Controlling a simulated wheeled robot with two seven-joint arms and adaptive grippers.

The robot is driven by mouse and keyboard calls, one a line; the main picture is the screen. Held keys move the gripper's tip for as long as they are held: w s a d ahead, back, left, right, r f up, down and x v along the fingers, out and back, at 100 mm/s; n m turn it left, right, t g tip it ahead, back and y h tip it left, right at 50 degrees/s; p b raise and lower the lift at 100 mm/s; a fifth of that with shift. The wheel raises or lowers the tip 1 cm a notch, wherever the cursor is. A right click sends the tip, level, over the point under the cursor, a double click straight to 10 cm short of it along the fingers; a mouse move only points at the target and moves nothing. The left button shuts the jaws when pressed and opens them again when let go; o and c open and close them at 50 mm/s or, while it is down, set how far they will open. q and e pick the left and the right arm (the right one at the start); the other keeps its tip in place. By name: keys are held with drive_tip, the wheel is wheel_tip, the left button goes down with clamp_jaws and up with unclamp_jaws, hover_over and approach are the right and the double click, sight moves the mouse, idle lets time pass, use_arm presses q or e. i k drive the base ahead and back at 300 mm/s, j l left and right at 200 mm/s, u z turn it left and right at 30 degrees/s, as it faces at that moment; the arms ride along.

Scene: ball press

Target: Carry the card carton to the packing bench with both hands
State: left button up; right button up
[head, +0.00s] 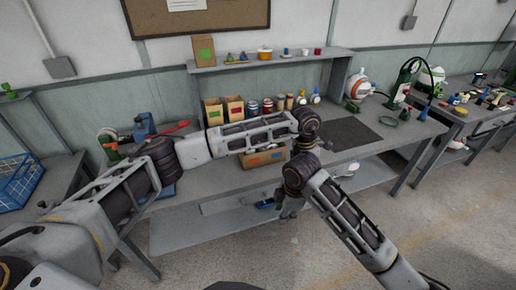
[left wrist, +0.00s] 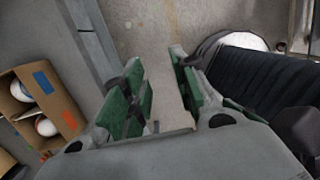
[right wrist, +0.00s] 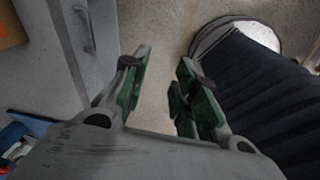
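A brown card carton (head: 262,161) with coloured labels stands on the grey bench in the head view, partly hidden behind my left arm. In the left wrist view a carton (left wrist: 68,122) with a blue label lies left of my left gripper and holds round white balls; they are apart. My left gripper (left wrist: 157,60) is open and empty, with bare floor between its green-padded fingers. My right gripper (right wrist: 165,58) is also open and empty; a bit of brown card (right wrist: 10,28) shows at upper left. I cannot tell which bench is the packing bench.
The grey bench (head: 225,176) has a raised shelf with small jars and more cartons (head: 235,107). A dark mat (head: 350,134) lies to its right. A second bench (head: 475,113) at right is cluttered. A blue crate (head: 18,182) stands at left. The floor (head: 330,240) in front is clear.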

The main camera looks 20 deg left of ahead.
sight(350, 137)
drive_tip(key=i+j, duration=1.1)
drive_tip(key=j, duration=0.1)
